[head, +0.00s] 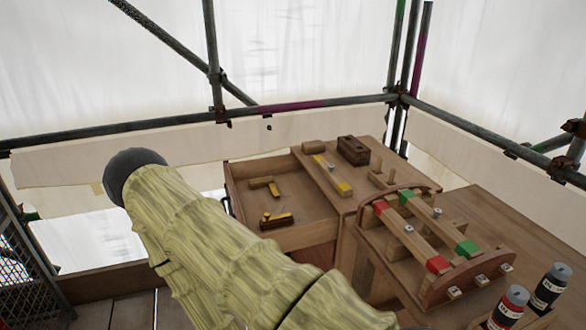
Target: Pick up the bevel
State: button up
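An open drawer (320,232) at the workbench holds two small tools of wood and yellow metal. One tool (262,184) lies toward the back with an angled shape. The other tool (277,222) lies near the front wall, with a dark wooden stock and yellow parts. Either could be the bevel; I cannot tell which at this size. My arm, in a pale yellow-green sleeve, crosses the lower middle of the head view, left of and in front of the drawer. My gripper does not show, so its state is hidden.
On the bench are a dark wooden block (353,150) and a wooden rack (468,285) with red and green pieces. Scaffold tubes (300,104) and white sheeting enclose the place.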

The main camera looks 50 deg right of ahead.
aim_at(273, 225)
jog(key=z, duration=1.15)
